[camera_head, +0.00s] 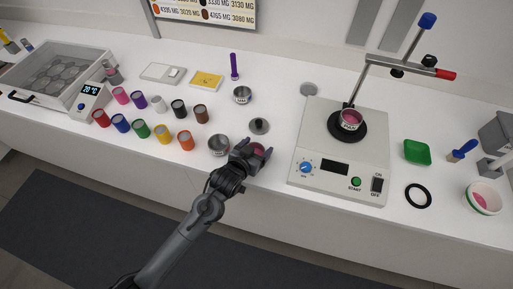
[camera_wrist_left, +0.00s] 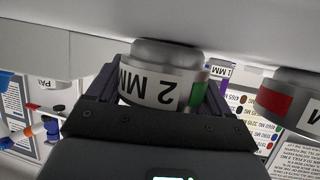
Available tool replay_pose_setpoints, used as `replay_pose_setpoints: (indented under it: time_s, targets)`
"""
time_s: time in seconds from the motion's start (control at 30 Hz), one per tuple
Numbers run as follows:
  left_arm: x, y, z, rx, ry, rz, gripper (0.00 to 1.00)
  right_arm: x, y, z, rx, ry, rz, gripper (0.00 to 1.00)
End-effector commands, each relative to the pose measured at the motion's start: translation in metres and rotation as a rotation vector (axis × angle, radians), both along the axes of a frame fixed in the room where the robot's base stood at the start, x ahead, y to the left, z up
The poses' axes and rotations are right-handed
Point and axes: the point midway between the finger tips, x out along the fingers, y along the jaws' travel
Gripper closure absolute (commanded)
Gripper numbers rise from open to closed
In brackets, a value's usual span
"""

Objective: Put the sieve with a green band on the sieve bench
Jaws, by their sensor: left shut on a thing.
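My left gripper (camera_head: 252,157) is shut on a small metal sieve at the front edge of the white table, left of the boxy machine. In the left wrist view the held sieve (camera_wrist_left: 160,85) sits between the fingers, with a white label reading "2 MM" upside down and a green patch (camera_wrist_left: 200,90) at its right side. In the head view the gripper mostly hides it; a reddish inside shows. A second sieve with a red band (camera_wrist_left: 285,100) is at right in the wrist view, apart from the gripper. I cannot tell which thing is the sieve bench. My right gripper is out of view.
A metal cup (camera_head: 218,146) stands close left of the gripper. Several coloured jars (camera_head: 141,128) stand further left. The white machine (camera_head: 340,160) with a stand and a cup is on the right. Beyond it are a green tray (camera_head: 417,152), a black ring (camera_head: 418,195) and a green-banded bowl (camera_head: 484,198).

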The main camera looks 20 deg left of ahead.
Motion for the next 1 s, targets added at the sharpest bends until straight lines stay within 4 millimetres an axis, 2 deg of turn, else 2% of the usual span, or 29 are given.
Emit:
replay_pose_setpoints:
  time_s: [0.3, 0.33, 0.47, 0.8, 1.0]
  targets:
    - [0.000, 0.000, -0.002, 0.000, -0.001, 0.000, 0.53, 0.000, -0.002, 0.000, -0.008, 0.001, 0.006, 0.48]
    - [0.000, 0.000, -0.003, 0.000, -0.001, 0.000, 0.19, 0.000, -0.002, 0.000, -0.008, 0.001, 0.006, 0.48]
    - [0.000, 0.000, -0.003, 0.000, -0.001, 0.000, 0.00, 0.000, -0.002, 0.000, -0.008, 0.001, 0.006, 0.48]
    - [0.000, 0.000, 0.002, 0.000, -0.001, 0.000, 0.00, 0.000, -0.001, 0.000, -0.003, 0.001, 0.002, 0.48]
    - [-0.024, 0.002, 0.011, 0.000, 0.001, -0.001, 0.00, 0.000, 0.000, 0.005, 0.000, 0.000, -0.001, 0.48]
